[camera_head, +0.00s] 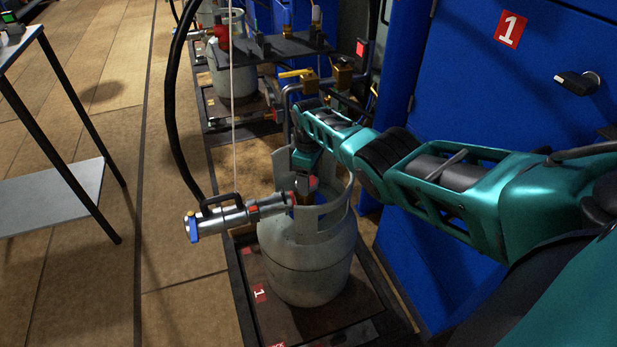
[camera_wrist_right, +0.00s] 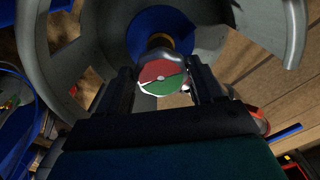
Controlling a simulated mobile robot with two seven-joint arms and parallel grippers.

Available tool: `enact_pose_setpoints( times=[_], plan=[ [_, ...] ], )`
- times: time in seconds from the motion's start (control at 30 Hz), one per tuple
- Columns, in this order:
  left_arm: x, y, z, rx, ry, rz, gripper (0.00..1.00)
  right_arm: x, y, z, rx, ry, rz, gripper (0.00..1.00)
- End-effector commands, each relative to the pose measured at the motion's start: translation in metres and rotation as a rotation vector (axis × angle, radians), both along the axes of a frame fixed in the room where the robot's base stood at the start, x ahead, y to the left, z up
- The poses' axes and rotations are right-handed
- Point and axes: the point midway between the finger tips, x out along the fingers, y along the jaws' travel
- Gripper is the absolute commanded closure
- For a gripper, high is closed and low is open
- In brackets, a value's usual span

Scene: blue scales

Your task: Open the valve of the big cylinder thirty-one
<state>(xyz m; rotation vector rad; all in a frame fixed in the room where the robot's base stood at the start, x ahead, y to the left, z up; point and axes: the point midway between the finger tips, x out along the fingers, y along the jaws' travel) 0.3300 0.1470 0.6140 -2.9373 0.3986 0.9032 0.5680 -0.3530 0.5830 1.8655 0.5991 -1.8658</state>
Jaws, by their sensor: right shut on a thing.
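A big grey gas cylinder (camera_head: 305,262) stands upright on a dark platform (camera_head: 262,319), with a label "1" on the platform's near side. My right gripper (camera_head: 304,184) reaches down inside the cylinder's top collar. In the right wrist view, its two fingers stand on either side of a round red and green valve knob (camera_wrist_right: 161,78) and are shut on it. In the head view the knob is mostly hidden by the gripper. A silver filling nozzle (camera_head: 232,217) with a black hose is at the left side of the valve. My left gripper is not in view.
A blue cabinet (camera_head: 470,110) with a "1" sign and black handle stands at the right, behind my right arm. Another grey cylinder (camera_head: 233,78) stands farther back. A metal table (camera_head: 50,195) is at the left. The brown floor between is clear.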

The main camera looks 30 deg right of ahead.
Motion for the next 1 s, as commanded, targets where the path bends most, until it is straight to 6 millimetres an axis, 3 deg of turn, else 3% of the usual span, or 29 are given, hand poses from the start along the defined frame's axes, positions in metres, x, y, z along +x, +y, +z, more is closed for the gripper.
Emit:
enact_pose_setpoints(
  times=[0.5, 1.0],
  plan=[
    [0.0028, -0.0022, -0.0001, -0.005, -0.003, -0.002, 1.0, 0.0013, -0.0009, -0.0003, 0.001, 0.0, 0.352, 0.64],
    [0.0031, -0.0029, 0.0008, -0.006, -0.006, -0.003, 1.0, 0.0016, -0.001, 0.0001, 0.001, -0.001, 0.424, 0.64]
  ],
)
